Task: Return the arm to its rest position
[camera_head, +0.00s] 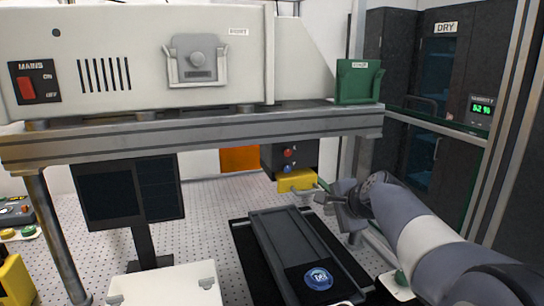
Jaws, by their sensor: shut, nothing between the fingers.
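My arm reaches in from the lower right of the head view. My gripper (325,199) is at its end, near the middle right, pointing left. It is shut with nothing seen between its fingers. It is in front of or close to a yellow block (297,180) below a dark box (289,157) with a red and a blue knob. I cannot tell whether it touches the block. The fingertips are small in this view.
A grey beam (200,134) carrying a white instrument (140,60) and a green bin (358,81) spans above. Below lie a dark rail (290,245) with a blue disc (319,279), a monitor (128,190) and a white tray (165,285). A dry cabinet (440,100) stands right.

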